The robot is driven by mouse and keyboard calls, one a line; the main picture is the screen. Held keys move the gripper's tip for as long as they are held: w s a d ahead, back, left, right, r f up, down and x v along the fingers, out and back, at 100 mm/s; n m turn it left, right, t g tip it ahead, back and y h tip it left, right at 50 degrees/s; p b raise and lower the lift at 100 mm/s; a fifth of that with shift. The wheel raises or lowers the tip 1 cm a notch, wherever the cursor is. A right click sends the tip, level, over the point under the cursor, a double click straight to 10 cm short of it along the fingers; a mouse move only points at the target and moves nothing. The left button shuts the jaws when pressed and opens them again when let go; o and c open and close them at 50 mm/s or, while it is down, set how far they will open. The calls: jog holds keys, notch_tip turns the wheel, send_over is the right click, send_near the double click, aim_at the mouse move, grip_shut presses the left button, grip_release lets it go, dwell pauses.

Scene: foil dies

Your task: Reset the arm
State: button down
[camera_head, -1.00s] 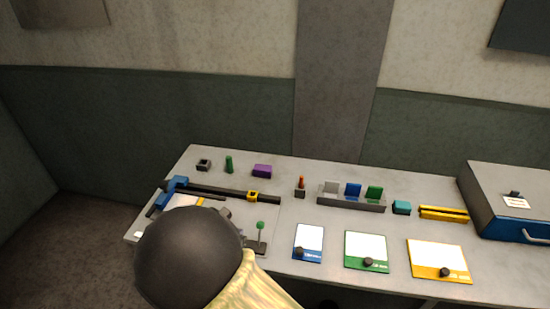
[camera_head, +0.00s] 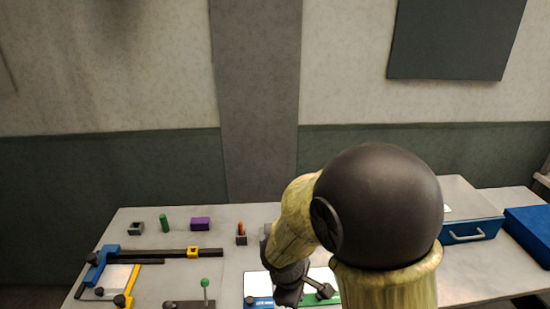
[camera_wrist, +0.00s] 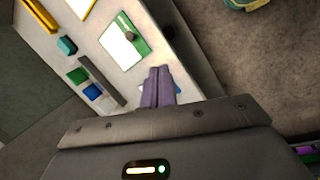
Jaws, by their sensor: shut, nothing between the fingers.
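My gripper (camera_wrist: 160,88) shows in the wrist view as two grey-purple fingers side by side. They are shut with nothing between them. The fingers point toward the bench and partly cover a blue-edged card (camera_wrist: 177,87). Beside them lies a white card with a green edge (camera_wrist: 122,42) and a dark knob. In the head view my arm bends across the right half of the picture and hides part of the bench. My fingertips cannot be made out clearly there.
The bench (camera_head: 230,260) carries a blue and black slide fixture (camera_head: 107,253), a green peg (camera_head: 164,223), a purple block (camera_head: 200,224) and a green-topped pin (camera_head: 205,283). A drawer box (camera_head: 470,230) stands at the right. Floor (camera_wrist: 270,75) is open beside the bench.

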jog(key=s+d+r+m+y, duration=0.1)
jog(key=s+d+r+m, duration=0.1)
jog(key=d+m, duration=0.3)
jog(key=s+d+r+m+y, duration=0.1)
jog(key=s+d+m, duration=0.3)
jog(key=m, duration=0.4)
jog(key=shift+d+r+m, duration=0.4)
jog(key=shift+r, duration=0.05)
